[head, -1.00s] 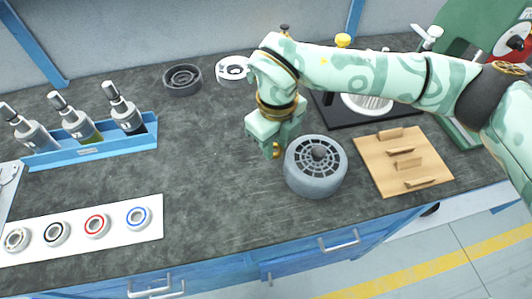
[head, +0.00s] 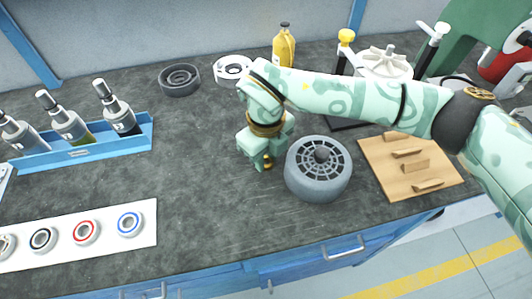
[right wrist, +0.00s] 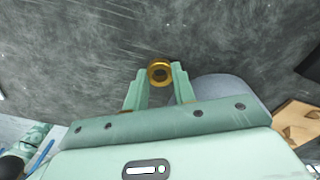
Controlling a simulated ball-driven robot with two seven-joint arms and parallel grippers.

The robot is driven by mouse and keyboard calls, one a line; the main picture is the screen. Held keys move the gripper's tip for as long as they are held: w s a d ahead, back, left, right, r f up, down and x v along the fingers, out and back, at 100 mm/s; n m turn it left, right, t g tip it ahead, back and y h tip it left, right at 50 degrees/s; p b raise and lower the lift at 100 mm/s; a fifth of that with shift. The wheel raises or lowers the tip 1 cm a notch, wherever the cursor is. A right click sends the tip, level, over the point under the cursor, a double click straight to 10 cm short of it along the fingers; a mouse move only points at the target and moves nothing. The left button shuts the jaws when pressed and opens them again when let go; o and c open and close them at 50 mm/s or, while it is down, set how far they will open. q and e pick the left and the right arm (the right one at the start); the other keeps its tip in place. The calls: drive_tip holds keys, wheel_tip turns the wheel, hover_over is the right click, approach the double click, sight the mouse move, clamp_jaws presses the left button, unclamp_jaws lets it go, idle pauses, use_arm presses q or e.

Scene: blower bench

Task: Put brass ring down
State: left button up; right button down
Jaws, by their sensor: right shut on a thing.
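The brass ring (right wrist: 159,72) is a small gold ring between the fingertips of my right gripper (right wrist: 160,80) in the right wrist view. In the head view, my right gripper (head: 264,163) points down over the dark bench top, just left of the grey blower housing. The ring (head: 268,161) shows there only as a small gold spot, partly hidden by the fingers. The right gripper is shut on the ring. I cannot tell whether the ring touches the bench. My left gripper is not in view.
The grey round blower housing (head: 318,180) stands close to the right of the gripper. A wooden slotted board (head: 375,160) lies further right. A white strip with several bearings (head: 150,210) and a blue bottle rack (head: 140,143) are at left. The bench between is clear.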

drive_tip(key=c, duration=1.1)
unclamp_jaws()
drive_tip(key=shift+f, duration=0.1)
drive_tip(key=shift+c, duration=0.2)
use_arm(q)
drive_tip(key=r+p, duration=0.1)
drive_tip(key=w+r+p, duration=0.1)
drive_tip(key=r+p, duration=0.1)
drive_tip(key=p, duration=0.1)
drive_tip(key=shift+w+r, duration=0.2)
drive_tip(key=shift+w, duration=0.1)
use_arm(e)
wheel_tip(320, 180, up, 13)
drive_tip(key=shift+f, duration=0.15)
